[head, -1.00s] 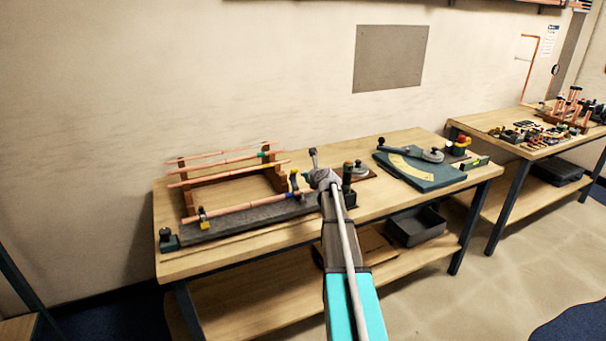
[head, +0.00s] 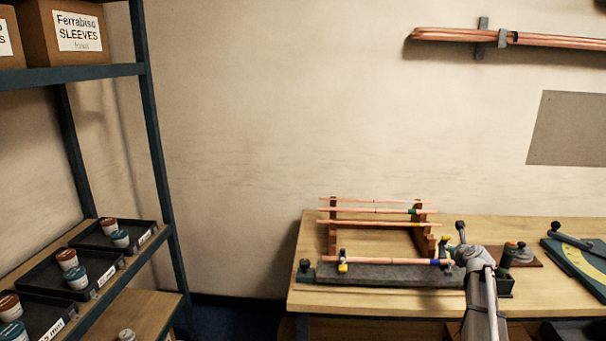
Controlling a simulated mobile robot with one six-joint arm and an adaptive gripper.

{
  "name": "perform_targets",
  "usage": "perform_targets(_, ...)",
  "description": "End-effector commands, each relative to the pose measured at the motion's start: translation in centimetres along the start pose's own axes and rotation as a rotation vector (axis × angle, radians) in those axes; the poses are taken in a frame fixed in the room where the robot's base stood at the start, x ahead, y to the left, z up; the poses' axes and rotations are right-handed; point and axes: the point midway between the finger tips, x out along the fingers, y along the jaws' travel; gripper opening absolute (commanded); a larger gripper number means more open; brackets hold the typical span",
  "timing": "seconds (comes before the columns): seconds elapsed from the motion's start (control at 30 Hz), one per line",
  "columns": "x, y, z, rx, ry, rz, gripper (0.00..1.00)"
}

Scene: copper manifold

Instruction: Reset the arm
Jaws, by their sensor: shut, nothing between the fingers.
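My arm (head: 482,300) reaches up from the bottom right in the head view. Its grey far joint (head: 475,257) shows in front of the bench, at the right end of the pipe rack. I cannot make out the gripper's fingers there. A small upright grey piece with a round knob (head: 460,231) shows just above the joint. I cannot tell whether it belongs to my arm.
The wooden bench (head: 345,300) holds the rack with copper pipes (head: 375,211), a grey slab (head: 390,275) and a teal angle plate (head: 580,262) at right. A shelf unit (head: 155,130) with trays of capped jars stands at left. Bare wall lies between.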

Motion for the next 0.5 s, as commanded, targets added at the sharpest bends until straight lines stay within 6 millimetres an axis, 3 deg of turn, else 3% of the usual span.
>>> perform_targets(0.27,-2.0,9.9,-2.3,-0.464,0.105,0.182,0.0)
perform_targets(0.5,-5.0,18.0,-5.2,-0.924,0.167,0.389,0.0)
